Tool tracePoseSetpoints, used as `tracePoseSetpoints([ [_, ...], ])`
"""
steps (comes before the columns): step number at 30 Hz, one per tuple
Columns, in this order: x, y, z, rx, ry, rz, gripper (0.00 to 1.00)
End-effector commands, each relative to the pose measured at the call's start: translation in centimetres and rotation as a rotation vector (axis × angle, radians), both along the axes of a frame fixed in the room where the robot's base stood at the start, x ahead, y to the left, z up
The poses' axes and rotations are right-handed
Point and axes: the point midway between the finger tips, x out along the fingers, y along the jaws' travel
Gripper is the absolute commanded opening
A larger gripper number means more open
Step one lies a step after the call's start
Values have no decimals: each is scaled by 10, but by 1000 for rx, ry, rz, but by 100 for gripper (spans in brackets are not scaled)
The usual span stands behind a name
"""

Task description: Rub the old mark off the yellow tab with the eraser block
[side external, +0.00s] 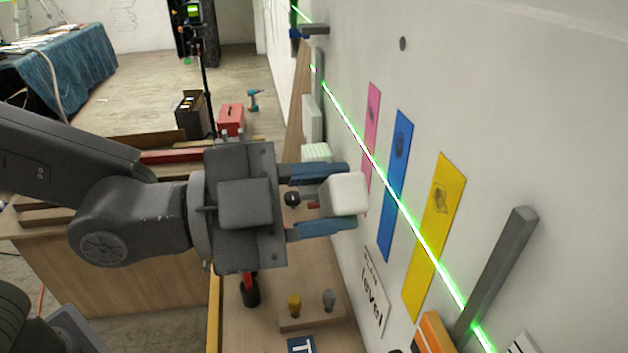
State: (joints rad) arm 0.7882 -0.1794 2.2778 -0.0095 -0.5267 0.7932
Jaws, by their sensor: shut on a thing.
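The yellow tab (428,255) is a long strip on the white wall, right of my gripper, with a dark scribbled mark (440,199) near its upper end. My gripper (338,201) is shut on the white eraser block (345,194), with one blue finger above it and one below. The block points toward the wall, left of the blue tab's lower half. I cannot tell whether it touches the wall. It is apart from the yellow tab in the picture.
A blue tab (396,190) and a pink tab (372,120) also bear dark marks. A green laser line (408,217) crosses the tabs. A grey bar (497,270) stands out at right. Below are a lettered sign (371,295) and a wooden peg holder (312,318).

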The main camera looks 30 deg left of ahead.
Motion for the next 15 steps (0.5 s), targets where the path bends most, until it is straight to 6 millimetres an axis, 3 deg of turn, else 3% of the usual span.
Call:
tracePoseSetpoints([
  [15,32,-32,1,-1,-1,0,8],
])
